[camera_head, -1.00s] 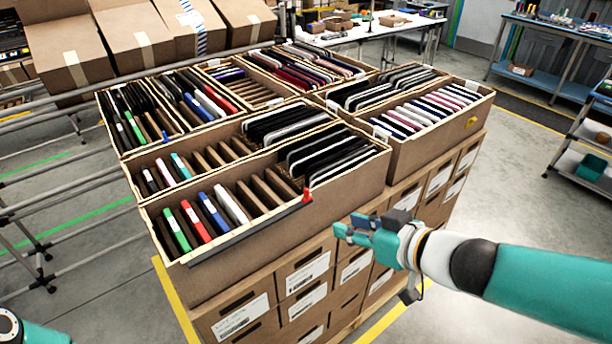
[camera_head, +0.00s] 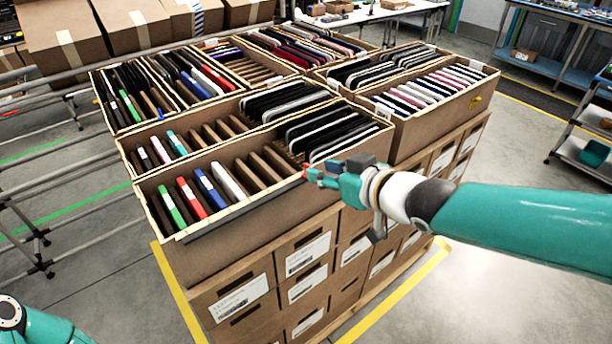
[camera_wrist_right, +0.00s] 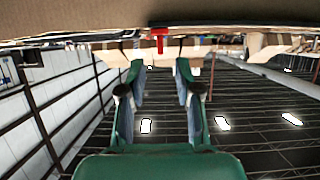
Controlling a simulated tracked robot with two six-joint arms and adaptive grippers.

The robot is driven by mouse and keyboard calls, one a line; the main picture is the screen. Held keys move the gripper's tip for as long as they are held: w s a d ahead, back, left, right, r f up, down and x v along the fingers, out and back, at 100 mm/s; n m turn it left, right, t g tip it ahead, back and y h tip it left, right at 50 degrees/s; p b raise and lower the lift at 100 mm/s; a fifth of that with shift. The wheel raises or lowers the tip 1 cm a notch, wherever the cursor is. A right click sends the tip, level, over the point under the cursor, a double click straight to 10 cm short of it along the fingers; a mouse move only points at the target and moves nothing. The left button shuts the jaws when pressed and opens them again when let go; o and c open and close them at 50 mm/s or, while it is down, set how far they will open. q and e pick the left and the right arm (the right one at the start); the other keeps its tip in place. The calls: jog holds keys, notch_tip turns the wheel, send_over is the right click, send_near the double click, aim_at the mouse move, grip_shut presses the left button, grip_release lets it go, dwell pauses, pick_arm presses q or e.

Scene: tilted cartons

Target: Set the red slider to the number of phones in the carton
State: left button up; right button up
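The front carton (camera_head: 160,225) is tilted and has a dark rail (camera_head: 235,215) along its near top edge. It holds green, red, blue and white phones (camera_head: 208,190) at left, empty brown slots in the middle and several dark phones (camera_head: 340,140) at right. The red slider (camera_head: 305,173) is near the rail's right end, partly hidden by my right gripper (camera_head: 315,175). In the right wrist view the red slider (camera_wrist_right: 158,40) lies just ahead of the right gripper (camera_wrist_right: 160,66), in line with the gap between its open, empty fingers. My left gripper is out of view.
More filled cartons (camera_head: 400,140) stand behind and beside the front one, on stacked labelled boxes (camera_head: 310,255). Metal rails (camera_head: 60,195) run along the left. Open floor (camera_head: 480,290) lies to the right, below my arm.

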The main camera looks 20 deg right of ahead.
aim_at(307, 164)
jog(key=b+x, duration=0.1)
jog(key=x, duration=0.5)
jog(key=shift+w+a, duration=0.1)
jog(key=shift+w, duration=0.05)
grip_shut()
